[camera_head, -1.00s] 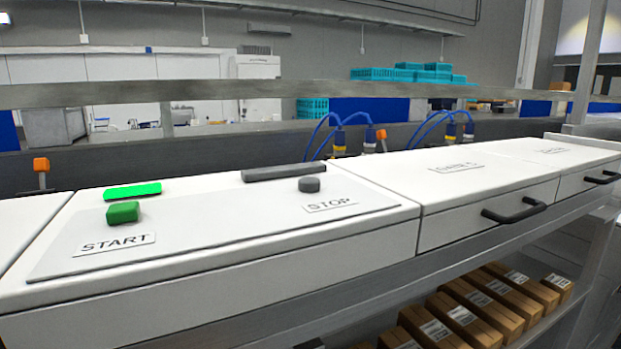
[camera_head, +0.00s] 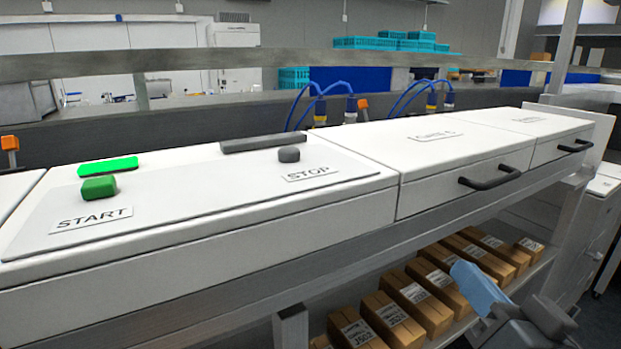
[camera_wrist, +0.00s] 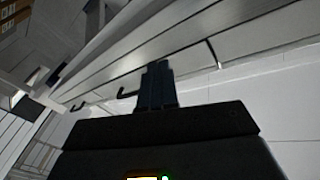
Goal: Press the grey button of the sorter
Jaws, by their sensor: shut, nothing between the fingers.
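The grey button (camera_head: 289,154) is a short round knob on the sloping white panel of the sorter (camera_head: 215,192). It sits just above a STOP label (camera_head: 310,173), and nothing covers it in the head view. My gripper (camera_wrist: 157,72) shows in the wrist view with its two dark fingers together and nothing between them. It is in front of white fronts with dark handles, apart from the grey button, which I cannot make out in that view. Part of my arm shows at the lower right of the head view.
A green button (camera_head: 98,188) sits at the panel's left, above a START label (camera_head: 91,219). A lit green bar (camera_head: 108,166) and a dark grey bar (camera_head: 265,143) lie behind the buttons. A drawer handle (camera_head: 489,176) sticks out at right. Boxes (camera_head: 411,294) fill the shelf below.

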